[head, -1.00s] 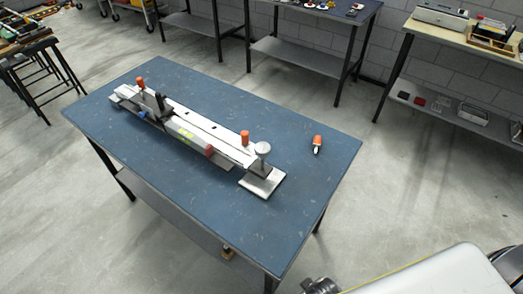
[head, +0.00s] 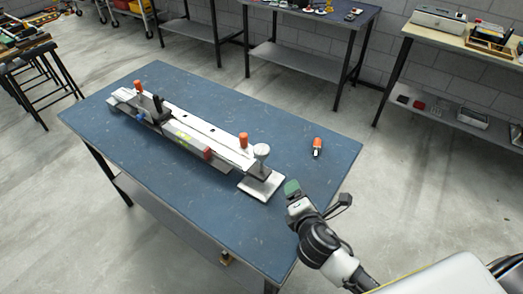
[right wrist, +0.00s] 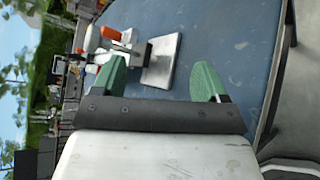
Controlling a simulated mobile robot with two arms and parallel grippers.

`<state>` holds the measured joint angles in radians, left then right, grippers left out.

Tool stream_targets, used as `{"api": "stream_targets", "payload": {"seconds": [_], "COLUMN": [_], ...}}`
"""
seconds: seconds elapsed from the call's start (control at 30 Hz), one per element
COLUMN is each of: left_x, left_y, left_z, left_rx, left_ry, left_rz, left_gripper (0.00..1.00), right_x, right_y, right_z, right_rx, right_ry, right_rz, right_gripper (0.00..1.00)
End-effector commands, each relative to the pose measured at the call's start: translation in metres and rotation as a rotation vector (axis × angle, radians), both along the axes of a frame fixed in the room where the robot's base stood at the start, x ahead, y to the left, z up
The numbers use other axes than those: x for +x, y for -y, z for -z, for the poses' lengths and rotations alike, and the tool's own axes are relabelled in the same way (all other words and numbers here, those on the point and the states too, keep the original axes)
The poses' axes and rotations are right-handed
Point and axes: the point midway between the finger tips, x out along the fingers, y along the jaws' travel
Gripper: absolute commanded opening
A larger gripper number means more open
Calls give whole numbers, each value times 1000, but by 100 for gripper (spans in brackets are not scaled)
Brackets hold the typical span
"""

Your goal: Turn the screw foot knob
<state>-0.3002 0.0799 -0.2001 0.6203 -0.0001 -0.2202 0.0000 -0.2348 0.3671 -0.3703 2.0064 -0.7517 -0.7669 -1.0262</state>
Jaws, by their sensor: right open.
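The screw foot knob (head: 261,150) is a pale round cap on a post at the near right end of a long metal fixture (head: 190,130). The post stands on a square metal foot plate (head: 262,185). In the right wrist view the foot plate (right wrist: 162,62) lies beyond my fingers, with the fixture's end at its left. My right gripper (head: 292,188) is at the table's right edge, to the right of and nearer than the plate. Its green fingers (right wrist: 160,80) are open and empty. My left gripper is out of view.
The fixture lies on a blue table (head: 225,220) with bare room around it. A loose orange-handled part (head: 317,146) lies on the table right of the knob. Other benches (head: 320,60) stand along the back wall, clear of this table.

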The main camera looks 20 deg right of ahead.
Motion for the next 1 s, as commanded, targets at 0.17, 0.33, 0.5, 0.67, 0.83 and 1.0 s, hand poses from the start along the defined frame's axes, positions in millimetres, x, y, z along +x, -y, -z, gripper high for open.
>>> {"api": "stream_targets", "payload": {"seconds": [0.17,0.33,0.5,0.67,0.83,1.0], "left_x": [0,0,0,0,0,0], "left_y": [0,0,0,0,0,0], "left_z": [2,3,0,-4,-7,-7], "left_rx": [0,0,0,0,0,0], "left_ry": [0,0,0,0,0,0], "left_rz": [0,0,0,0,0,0], "left_gripper": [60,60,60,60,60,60], "right_x": [35,44,55,82,115,139], "right_y": [-23,-38,-42,-45,-50,-54], "right_z": [-33,-42,-44,-45,-44,-43], "right_rx": [-658,-986,-1043,-1039,-1037,-1037], "right_ry": [185,271,287,284,284,283], "right_rz": [-323,-454,-473,-468,-469,-469], "right_gripper": [74,74,74,74,74,74]}}
